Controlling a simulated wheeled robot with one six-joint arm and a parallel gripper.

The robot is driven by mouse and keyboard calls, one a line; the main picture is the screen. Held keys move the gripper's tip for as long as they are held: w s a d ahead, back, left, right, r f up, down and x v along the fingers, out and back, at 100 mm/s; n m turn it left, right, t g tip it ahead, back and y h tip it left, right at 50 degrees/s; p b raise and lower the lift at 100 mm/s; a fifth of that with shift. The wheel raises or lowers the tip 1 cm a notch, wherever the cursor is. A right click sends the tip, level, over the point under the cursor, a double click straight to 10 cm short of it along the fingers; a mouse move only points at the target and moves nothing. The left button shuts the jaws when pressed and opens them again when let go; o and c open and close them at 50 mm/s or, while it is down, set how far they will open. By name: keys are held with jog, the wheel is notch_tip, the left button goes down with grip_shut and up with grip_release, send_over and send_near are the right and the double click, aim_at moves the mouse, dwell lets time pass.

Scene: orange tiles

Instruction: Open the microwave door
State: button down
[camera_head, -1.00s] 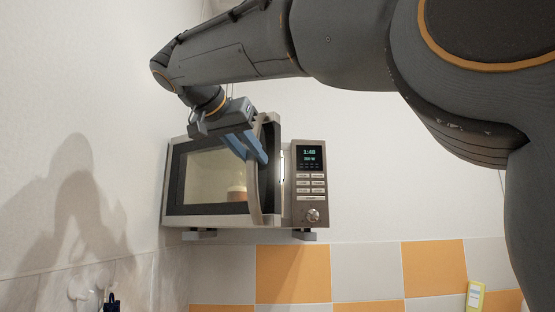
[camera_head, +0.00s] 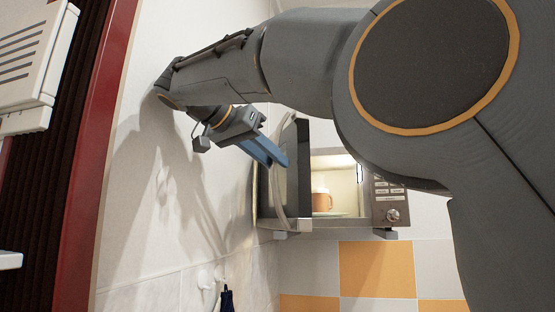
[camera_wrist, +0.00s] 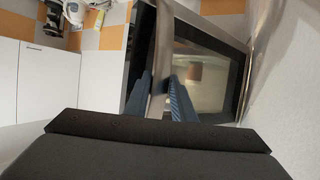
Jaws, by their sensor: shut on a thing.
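The microwave (camera_head: 385,212) is on the wall in the head view, its lit inside showing. Its door (camera_head: 304,165) stands open, swung out to the left and seen at a steep angle. My gripper (camera_head: 280,160) is shut on the long curved door handle (camera_head: 275,205), with its blue fingers at the upper part. In the wrist view my blue fingers (camera_wrist: 160,98) are at the metal handle (camera_wrist: 162,45), beside the dark-framed door window (camera_wrist: 206,75). My arm hides part of the microwave's top and control panel.
An orange-brown mug (camera_head: 321,200) stands inside the microwave. The white wall is close to the left of the door. Dark hanging items (camera_head: 227,298) are below, and a red-edged frame (camera_head: 104,140) stands at the left. White cabinets (camera_wrist: 45,85) show in the wrist view.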

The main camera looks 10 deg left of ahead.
jog(key=c, duration=1.5)
grip_release()
jog(key=shift+w, duration=0.25)
jog(key=shift+s, duration=0.1)
jog(key=shift+r, duration=0.1)
jog(key=p, duration=0.3)
send_near(288, 133)
jog(key=x, duration=0.4)
jog(key=shift+a, duration=0.1)
